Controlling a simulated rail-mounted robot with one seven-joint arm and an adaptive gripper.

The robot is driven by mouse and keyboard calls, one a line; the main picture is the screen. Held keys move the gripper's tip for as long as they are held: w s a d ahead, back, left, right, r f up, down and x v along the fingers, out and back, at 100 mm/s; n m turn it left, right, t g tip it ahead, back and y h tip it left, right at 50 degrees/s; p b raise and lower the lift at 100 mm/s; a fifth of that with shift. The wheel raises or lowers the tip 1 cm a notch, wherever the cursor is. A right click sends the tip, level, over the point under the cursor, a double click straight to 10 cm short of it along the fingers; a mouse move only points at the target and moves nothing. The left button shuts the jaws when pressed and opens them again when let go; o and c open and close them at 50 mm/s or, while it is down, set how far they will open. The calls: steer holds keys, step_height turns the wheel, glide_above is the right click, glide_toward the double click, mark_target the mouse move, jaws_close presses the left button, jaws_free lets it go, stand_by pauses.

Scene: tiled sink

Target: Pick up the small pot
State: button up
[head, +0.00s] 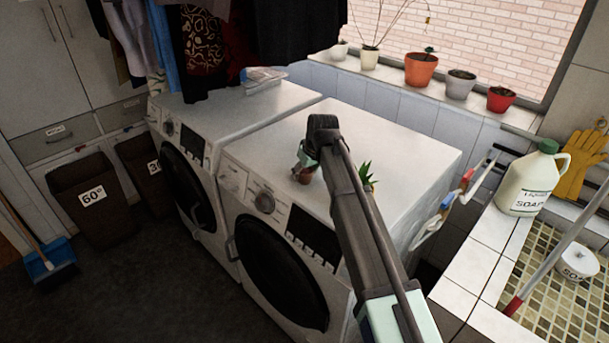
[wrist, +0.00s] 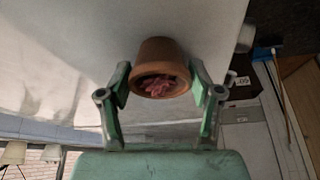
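The small pot is terracotta with something pinkish-red inside. It shows in the wrist view (wrist: 160,50) between the two fingers, with its open top facing the camera. In the head view the small pot (head: 305,176) is on the white top of the front washing machine (head: 405,140), partly hidden by my gripper (head: 305,160). In the wrist view my gripper (wrist: 160,82) is open around the pot, one green finger on each side and close to it. I cannot tell if either finger touches the pot. The pot looks upright.
A green spiky plant (head: 366,176) stands on the same machine, partly behind my arm. A second washing machine (head: 240,110) is to the left, with clothes hanging above. Several pots, including an orange one (head: 421,70), line the windowsill. A soap jug (head: 530,180) stands at right.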

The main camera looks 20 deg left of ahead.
steer(key=c, duration=0.4)
steer(key=shift+r, duration=0.1)
